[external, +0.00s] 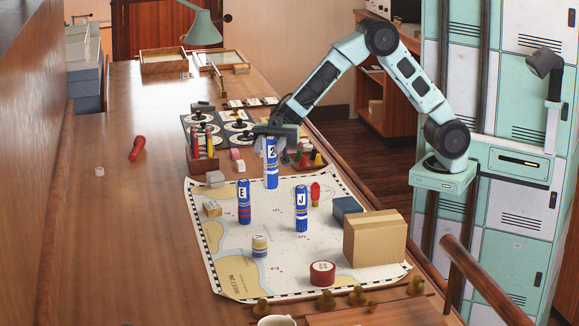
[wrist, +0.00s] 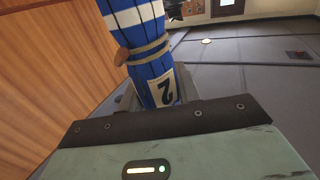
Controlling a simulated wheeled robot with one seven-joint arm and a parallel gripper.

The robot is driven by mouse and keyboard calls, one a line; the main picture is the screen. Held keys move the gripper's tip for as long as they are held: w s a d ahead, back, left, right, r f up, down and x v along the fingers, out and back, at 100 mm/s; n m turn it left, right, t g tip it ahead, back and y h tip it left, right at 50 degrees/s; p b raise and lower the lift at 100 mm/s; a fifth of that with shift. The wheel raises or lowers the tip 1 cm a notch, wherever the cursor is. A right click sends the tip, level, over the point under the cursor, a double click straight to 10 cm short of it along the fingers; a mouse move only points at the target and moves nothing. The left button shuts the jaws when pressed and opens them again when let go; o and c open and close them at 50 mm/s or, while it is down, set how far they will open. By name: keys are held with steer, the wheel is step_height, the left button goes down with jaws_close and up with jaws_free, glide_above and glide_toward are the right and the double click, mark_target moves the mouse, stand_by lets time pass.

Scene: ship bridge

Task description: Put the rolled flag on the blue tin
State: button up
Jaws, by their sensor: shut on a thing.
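My gripper (external: 273,136) is shut on a rolled blue flag (external: 271,165) marked 2, near the chart's far edge. The flag hangs upright below the jaws; I cannot tell whether its lower end touches anything. In the wrist view the flag (wrist: 158,68) shows a white band, cord ties and its 2 label; the fingertips are mostly hidden. Two other rolled blue flags stand on the chart, one marked E (external: 244,202) and one marked J (external: 301,208). A dark blue box-shaped container (external: 346,207), possibly the blue tin, sits right of them, partly behind a cardboard box.
The cardboard box (external: 375,239) stands at the chart's right. A small yellow-and-blue cylinder (external: 259,246) and a red round tin (external: 322,273) stand nearer the front. A pen holder (external: 202,160) is left of my gripper. The desk's left side is mostly clear.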

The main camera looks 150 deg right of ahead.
steer(key=s+a+y, duration=0.1)
steer(key=s, duration=0.3)
steer(key=s+a+n+g+y+p, duration=0.1)
steer(key=s, duration=0.4)
steer(key=s+a+n+g+y+p, duration=0.1)
steer(key=s, duration=0.3)
steer(key=shift+s+a+r+y, duration=0.2)
steer(key=shift+s+r+y, duration=0.05)
steer(key=shift+s+y, duration=0.1)
steer(key=s+a+r+n+g+y+p, duration=0.2)
steer(key=s+a, duration=0.4)
steer(key=s, duration=0.6)
steer(key=shift+s+a+r+n+y, duration=0.15)
steer(key=shift+s+r+n+y, duration=0.1)
steer(key=shift+n+y, duration=0.25)
step_height(320, 180, down, 15)
steer(key=p, duration=0.1)
steer(key=shift+w+f, duration=0.15)
steer(key=shift+w, duration=0.05)
steer(key=shift+f, duration=0.15)
steer(key=o, duration=1)
